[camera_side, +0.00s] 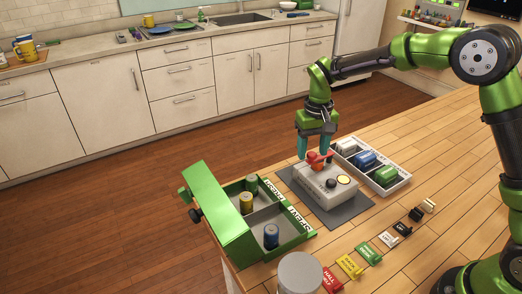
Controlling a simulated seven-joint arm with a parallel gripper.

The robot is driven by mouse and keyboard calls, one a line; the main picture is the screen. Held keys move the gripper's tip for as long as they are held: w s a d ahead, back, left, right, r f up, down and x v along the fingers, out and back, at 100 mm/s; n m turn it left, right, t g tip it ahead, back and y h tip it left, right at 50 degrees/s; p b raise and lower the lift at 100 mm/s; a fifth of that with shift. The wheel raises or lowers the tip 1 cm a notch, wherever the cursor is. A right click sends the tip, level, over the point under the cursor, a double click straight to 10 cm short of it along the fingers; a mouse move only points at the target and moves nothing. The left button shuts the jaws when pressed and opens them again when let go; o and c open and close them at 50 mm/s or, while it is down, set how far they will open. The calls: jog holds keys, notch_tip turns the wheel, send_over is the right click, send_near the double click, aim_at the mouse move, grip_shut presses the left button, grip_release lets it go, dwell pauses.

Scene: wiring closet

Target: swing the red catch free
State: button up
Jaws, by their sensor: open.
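The red catch (317,159) sits on top of a light grey box (334,194) that rests on a dark grey mat (358,207). The box also carries a black knob and a yellow round spot. My gripper (315,148) points down over the box with its teal fingers apart, one on each side of the red catch. The view is too small to tell whether the fingers touch it.
Left of the mat is a green bin (287,243) with its lid raised and several cylinders inside. A white tray (398,182) with coloured blocks lies right of the box. Several coloured tags (349,266) and a grey round canister (300,272) are in front.

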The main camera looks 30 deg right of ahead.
grip_shut()
jog(key=shift+w, duration=0.15)
dwell(0.4)
jog(key=w+m, duration=0.1)
jog(key=m, duration=0.2)
jog(key=w+m, duration=0.1)
jog(key=shift+w+d+m, duration=0.3)
jog(key=shift+m, duration=0.1)
jog(key=w+d+m, duration=0.4)
jog(key=d+m, duration=0.1)
jog(key=m, duration=0.6)
jog(key=shift+d+m, duration=0.25)
jog(key=shift+m, duration=0.15)
jog(key=shift+r, duration=0.1)
